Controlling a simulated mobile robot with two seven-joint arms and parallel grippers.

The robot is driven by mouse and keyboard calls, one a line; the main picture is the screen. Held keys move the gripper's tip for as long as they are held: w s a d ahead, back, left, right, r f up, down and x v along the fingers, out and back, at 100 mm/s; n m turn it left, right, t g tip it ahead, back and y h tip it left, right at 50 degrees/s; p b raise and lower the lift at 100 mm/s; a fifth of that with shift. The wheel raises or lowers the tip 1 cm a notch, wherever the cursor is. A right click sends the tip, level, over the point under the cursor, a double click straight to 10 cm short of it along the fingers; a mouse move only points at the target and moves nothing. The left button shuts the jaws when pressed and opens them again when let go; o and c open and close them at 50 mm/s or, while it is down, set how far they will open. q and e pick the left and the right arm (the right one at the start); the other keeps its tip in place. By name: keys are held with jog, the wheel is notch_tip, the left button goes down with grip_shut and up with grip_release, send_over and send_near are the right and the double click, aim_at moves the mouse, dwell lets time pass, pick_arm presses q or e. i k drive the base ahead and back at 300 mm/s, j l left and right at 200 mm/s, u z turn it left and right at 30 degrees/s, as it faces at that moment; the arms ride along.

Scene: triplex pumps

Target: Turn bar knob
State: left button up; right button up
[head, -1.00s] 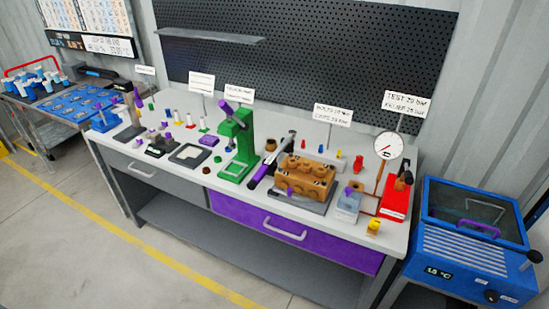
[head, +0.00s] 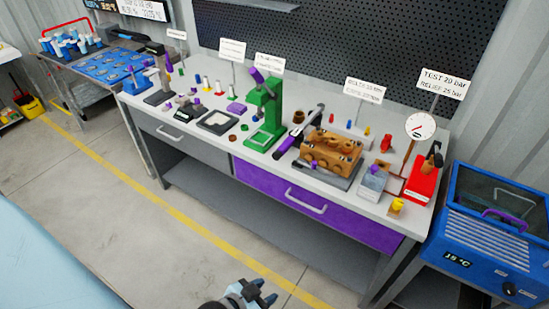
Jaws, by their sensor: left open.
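I cannot tell for sure which part is the bar knob. A black knob (head: 510,289) sits on the front of the blue machine (head: 468,238) at the right, beside its small display (head: 457,259). A red unit (head: 422,184) with a dark upright part on top stands on the bench's right end, near the round gauge (head: 420,126). My left gripper (head: 262,292) shows at the bottom edge, open and empty, over the floor in front of the bench and apart from everything. My right gripper is out of view.
The bench (head: 222,168) carries a green press (head: 265,118), a brown pump block (head: 331,150) and several small parts. A purple drawer (head: 275,189) and a grey drawer are shut below. A cart (head: 85,85) stands at the far left. The floor in front is clear.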

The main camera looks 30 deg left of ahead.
aim_at(277, 154)
jog(key=j, duration=0.45)
jog(key=i+j+u, duration=0.15)
jog(key=j, duration=0.75)
jog(key=i+j+u, duration=0.1)
jog(key=j, duration=0.35)
jog(key=i+j, duration=0.1)
jog(key=j, duration=0.35)
jog(key=i+j+u, duration=0.15)
jog(key=j, duration=0.3)
jog(key=i+j, duration=0.1)
jog(key=j, duration=0.35)
